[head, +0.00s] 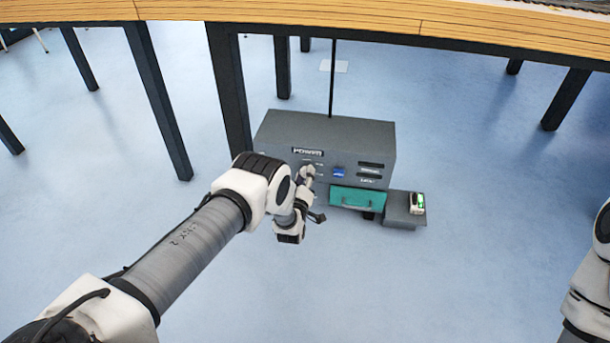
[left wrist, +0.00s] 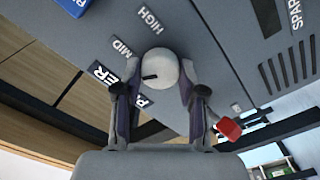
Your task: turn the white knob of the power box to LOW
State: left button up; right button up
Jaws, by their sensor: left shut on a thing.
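The grey power box (head: 268,128) stands on the floor under the wooden table, with a dark POWER plate on its front. In the left wrist view the round white knob (left wrist: 163,65) sits between the fingers of my left gripper (left wrist: 160,82), which is shut on it. The knob's black pointer mark points to the picture's left, a little below the MID label (left wrist: 122,47). The HIGH label (left wrist: 153,20) is further up. I see no LOW label. In the head view my left gripper (head: 306,176) reaches the box front and hides the knob. My right gripper is out of view.
A blue button (head: 338,172) and dark slots lie right of the knob. A teal drawer front (head: 357,198) is below, beside a low grey platform (head: 398,218) with a small green-lit device (head: 417,203). A table leg (head: 230,92) stands just left. Open floor lies in front.

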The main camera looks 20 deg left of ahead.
pick_arm(q)
jog(key=n, duration=0.5)
jog(key=shift+n+p, duration=0.3)
dwell(0.4)
jog(key=o, duration=1.1)
jog(key=shift+o, duration=0.2)
jog(key=v, duration=1.2)
